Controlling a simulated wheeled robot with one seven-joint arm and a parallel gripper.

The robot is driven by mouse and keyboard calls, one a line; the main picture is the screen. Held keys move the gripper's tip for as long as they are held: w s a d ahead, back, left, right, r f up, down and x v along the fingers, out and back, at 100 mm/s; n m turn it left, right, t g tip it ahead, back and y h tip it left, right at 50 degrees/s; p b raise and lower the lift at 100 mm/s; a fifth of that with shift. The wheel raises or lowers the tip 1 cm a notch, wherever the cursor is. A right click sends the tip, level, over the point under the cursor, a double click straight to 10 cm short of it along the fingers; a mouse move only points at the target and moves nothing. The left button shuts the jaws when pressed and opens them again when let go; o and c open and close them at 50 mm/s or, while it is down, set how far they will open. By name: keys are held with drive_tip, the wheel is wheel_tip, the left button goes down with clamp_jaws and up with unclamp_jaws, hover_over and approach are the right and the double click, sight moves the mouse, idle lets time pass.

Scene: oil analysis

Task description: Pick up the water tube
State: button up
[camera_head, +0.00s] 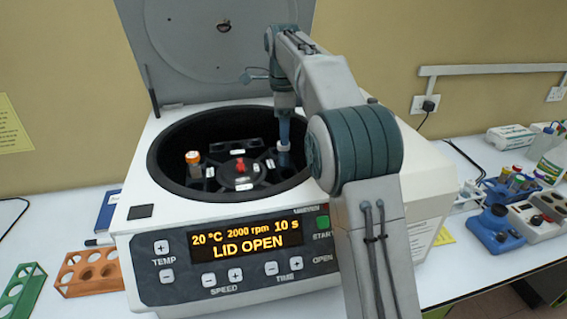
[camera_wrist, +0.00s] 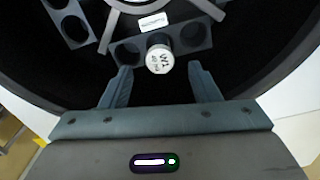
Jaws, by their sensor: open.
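The water tube shows in the wrist view as a round white cap (camera_wrist: 159,60) with dark marking that looks like "W1". It sits in a slot of the dark centrifuge rotor. In the head view a white cap (camera_head: 284,147) stands at the right side of the rotor, just below my gripper (camera_head: 285,128). My gripper (camera_wrist: 160,70) is open in the wrist view, with one finger to each side of the cap and a gap on both sides. The tube's body is hidden in the rotor.
The centrifuge (camera_head: 140,240) has its lid (camera_head: 200,40) raised behind my arm; its display reads "LID OPEN". The bowl wall (camera_wrist: 275,75) surrounds my gripper. An orange rack (camera_head: 90,272) and a green rack (camera_head: 22,289) stand left.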

sight(284, 162)
drive_tip(key=shift+f, duration=2.65)
drive_tip(key=shift+c, duration=0.4)
drive_tip(key=c, duration=1)
